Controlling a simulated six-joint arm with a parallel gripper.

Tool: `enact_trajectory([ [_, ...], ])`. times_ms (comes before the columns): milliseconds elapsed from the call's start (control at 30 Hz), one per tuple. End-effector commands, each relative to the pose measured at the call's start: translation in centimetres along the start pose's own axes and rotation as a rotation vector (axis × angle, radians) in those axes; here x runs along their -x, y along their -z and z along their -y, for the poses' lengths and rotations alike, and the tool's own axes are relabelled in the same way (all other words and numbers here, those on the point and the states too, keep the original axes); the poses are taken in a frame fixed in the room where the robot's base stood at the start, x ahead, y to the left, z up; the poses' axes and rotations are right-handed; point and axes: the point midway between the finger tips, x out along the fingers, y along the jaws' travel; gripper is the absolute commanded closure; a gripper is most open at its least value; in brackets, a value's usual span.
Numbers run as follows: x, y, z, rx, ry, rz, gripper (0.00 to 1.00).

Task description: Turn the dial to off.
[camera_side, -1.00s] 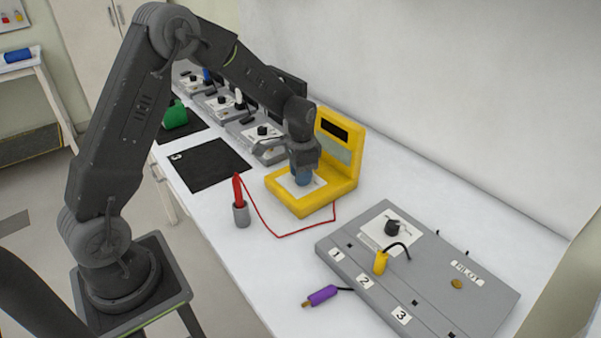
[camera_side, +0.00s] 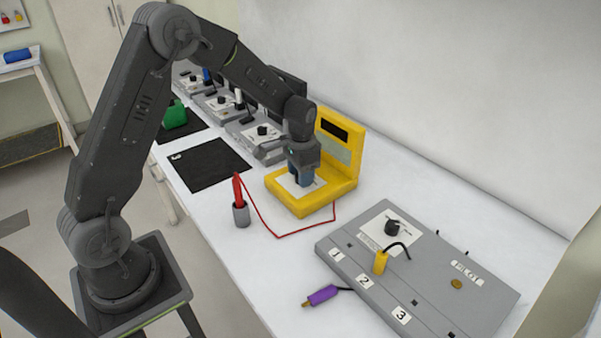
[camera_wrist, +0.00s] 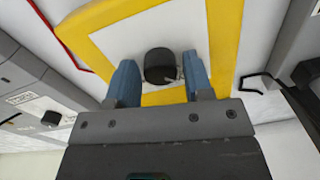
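The yellow meter (camera_side: 322,203) stands on the white table, with a dark screen (camera_side: 335,131) on its upright back. Its black dial (camera_wrist: 160,66) sits on a white plate (camera_wrist: 120,40) in the wrist view. The dial is hidden behind my fingers in the side view. My gripper (camera_side: 301,181) points down over the plate. In the wrist view my gripper (camera_wrist: 159,77) is open, with one blue finger on each side of the dial and a gap to both. The dial's marks and setting are too unclear to read.
A red probe (camera_side: 238,188) stands in a grey holder, its red lead running to the meter. A grey pilot box (camera_side: 440,275) with a yellow plug (camera_side: 380,262) is at the front right, with a purple plug (camera_side: 321,295) beside it. More grey boxes stand behind the meter.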

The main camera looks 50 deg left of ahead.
Motion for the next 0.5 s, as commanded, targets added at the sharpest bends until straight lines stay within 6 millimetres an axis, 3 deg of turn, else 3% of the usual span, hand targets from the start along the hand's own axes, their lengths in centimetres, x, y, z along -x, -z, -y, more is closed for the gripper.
enact_trajectory([
  [133,0.0,0.0,0.0,0.000,0.000,0.001,0.41],
  [367,0.1,0.0,0.0,0.000,0.000,0.001,0.41],
  [500,1.2,0.0,0.0,0.000,0.001,-0.002,0.41],
])
